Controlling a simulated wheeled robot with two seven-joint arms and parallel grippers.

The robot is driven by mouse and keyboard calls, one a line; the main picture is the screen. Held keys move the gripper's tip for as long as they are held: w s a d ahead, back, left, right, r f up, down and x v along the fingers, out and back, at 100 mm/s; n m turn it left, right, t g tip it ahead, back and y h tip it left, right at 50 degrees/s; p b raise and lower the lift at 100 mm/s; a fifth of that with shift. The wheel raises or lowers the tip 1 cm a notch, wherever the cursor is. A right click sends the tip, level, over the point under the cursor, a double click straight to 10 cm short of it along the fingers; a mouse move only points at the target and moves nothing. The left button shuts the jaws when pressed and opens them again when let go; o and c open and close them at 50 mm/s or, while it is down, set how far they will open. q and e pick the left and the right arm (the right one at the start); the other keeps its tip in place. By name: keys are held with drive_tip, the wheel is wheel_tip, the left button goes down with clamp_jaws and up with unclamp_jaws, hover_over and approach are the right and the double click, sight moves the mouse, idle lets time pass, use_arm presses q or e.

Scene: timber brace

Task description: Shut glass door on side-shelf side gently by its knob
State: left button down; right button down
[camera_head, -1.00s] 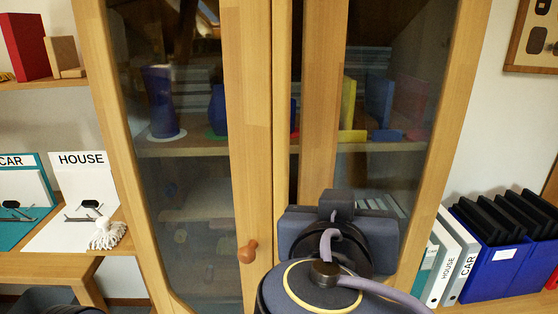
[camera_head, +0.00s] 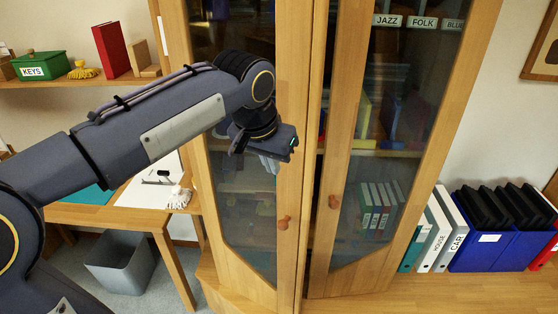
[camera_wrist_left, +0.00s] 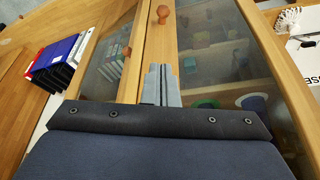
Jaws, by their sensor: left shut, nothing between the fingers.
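The wooden cabinet has two glass doors. The left door's round brown knob (camera_head: 283,222) also shows in the left wrist view (camera_wrist_left: 161,14). The right door's knob (camera_head: 333,202) is near it. My left gripper (camera_head: 270,165) is shut and empty in front of the left door's glass, above and left of its knob, apart from it. Its grey fingers (camera_wrist_left: 160,85) point toward the doors in the left wrist view. My right gripper is out of view.
A wall shelf (camera_head: 75,83) with a green KEYS box (camera_head: 40,66) is at left, above a wooden desk (camera_head: 130,212). A grey bin (camera_head: 120,262) stands below. Binders (camera_head: 440,235) and a blue crate (camera_head: 490,250) stand at right. Floor before the right door is clear.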

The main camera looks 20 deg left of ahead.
use_arm(q)
drive_tip(key=w+f+p, duration=0.2)
drive_tip(key=w+f, duration=0.5)
drive_tip(key=shift+d+f, duration=0.4)
drive_tip(key=shift+d, duration=0.05)
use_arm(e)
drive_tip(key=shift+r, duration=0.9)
